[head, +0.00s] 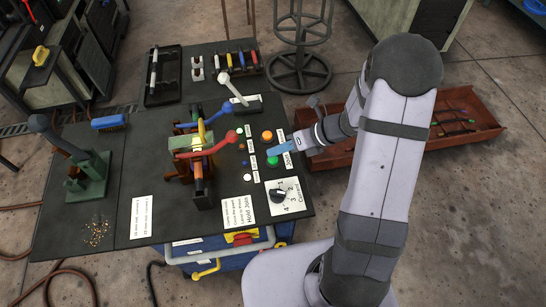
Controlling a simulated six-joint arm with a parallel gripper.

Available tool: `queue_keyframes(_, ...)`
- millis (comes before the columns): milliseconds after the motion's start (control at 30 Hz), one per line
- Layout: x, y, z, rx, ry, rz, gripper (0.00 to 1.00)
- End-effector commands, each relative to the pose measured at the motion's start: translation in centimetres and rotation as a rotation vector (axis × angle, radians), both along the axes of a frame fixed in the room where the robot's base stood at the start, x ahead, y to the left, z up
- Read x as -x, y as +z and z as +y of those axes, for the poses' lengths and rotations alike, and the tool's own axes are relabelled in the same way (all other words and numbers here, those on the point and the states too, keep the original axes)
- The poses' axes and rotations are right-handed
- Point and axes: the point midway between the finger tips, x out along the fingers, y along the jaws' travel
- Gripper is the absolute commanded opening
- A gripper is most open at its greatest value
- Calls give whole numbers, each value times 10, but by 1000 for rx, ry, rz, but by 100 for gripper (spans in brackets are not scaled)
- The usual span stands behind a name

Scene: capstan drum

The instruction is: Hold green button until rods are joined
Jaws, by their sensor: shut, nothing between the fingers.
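The green button (272,161) is a small round button on the right part of the dark table. My gripper (273,150) is shut and empty, its blue fingertips just above the green button in the picture. I cannot tell whether the tips touch it.
An orange button (267,135) sits behind the green one, and small coloured buttons (246,163) lie to the left. A current dial (278,195) is in front. A grey-handled lever (234,90) stands behind. A green hand press (88,170) stands at the left.

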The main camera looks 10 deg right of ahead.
Motion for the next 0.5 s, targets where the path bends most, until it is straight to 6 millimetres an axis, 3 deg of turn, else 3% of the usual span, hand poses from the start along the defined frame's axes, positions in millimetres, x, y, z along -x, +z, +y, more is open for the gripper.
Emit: queue_keyframes(500, 0, 45, 0, 0, 0, 0, 0)
